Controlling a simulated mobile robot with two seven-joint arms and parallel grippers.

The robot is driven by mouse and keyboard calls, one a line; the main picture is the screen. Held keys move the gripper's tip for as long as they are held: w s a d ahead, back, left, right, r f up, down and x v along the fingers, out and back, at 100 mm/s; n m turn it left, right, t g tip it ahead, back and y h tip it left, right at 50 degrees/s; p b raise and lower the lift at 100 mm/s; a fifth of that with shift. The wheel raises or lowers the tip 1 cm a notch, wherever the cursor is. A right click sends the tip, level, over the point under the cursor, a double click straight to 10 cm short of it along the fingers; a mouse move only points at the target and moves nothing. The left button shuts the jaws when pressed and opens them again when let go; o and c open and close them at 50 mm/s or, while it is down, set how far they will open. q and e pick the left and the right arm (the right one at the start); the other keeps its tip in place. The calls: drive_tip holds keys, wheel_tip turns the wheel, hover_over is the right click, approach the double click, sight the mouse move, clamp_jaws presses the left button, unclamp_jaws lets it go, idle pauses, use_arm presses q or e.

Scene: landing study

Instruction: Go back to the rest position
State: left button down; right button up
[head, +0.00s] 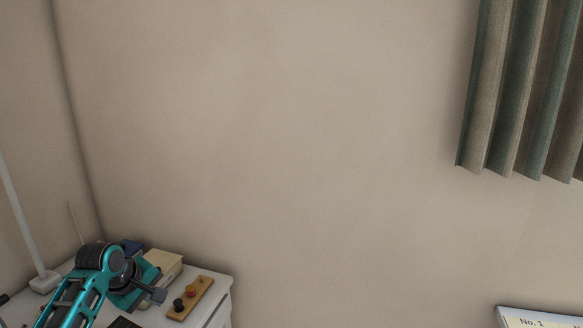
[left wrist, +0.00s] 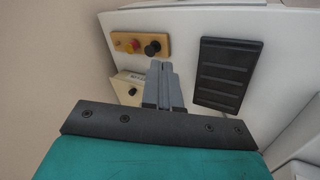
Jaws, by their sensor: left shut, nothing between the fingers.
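My left arm comes in at the lower left of the head view, teal and black, with the left gripper (head: 158,295) over the white desk (head: 222,300). In the left wrist view the gripper's grey fingers (left wrist: 160,68) are together, with nothing between them. They are above the desk, near a wooden board with knobs. My right gripper is in neither view.
The wooden board (head: 191,298) carries a black, a red and a yellowish knob. A cream box (head: 163,262) stands behind it. A dark ribbed pad (left wrist: 227,73) lies on the desk. A curtain (head: 520,90) hangs upper right; a "No. 1" sheet (head: 535,321) shows lower right.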

use_arm(q)
drive_tip(key=w+a+r+m+t+y, duration=0.2)
drive_tip(key=w+r+m+t, duration=0.35)
drive_tip(key=r+m, duration=0.2)
drive_tip(key=w+a+r+m+t+y, duration=0.1)
drive_tip(key=w+a+r+m+t, duration=0.2)
drive_tip(key=w+r+m+t, duration=0.45)
drive_tip(key=s+d+f+g+h, duration=0.1)
drive_tip(key=s+d+f+g, duration=0.1)
drive_tip(key=s+d+f, duration=0.5)
drive_tip(key=s+d+f+g+h, duration=0.1)
drive_tip(key=s+d+f+g, duration=0.15)
drive_tip(key=s+f, duration=0.8)
drive_tip(key=s+d+f+g, duration=0.1)
drive_tip(key=s+d+f, duration=0.1)
drive_tip(key=s, duration=0.5)
drive_tip(key=s+d+f+g+h, duration=0.1)
drive_tip(key=s+d+f, duration=0.2)
drive_tip(key=s+f, duration=0.2)
drive_tip(key=s+d+f+n+g, duration=0.1)
drive_tip(key=s+d+f, duration=0.2)
drive_tip(key=s, duration=0.8)
drive_tip(key=shift+d+f+h, duration=0.2)
drive_tip(key=shift+f+h, duration=0.1)
drive_tip(key=shift+f, duration=0.05)
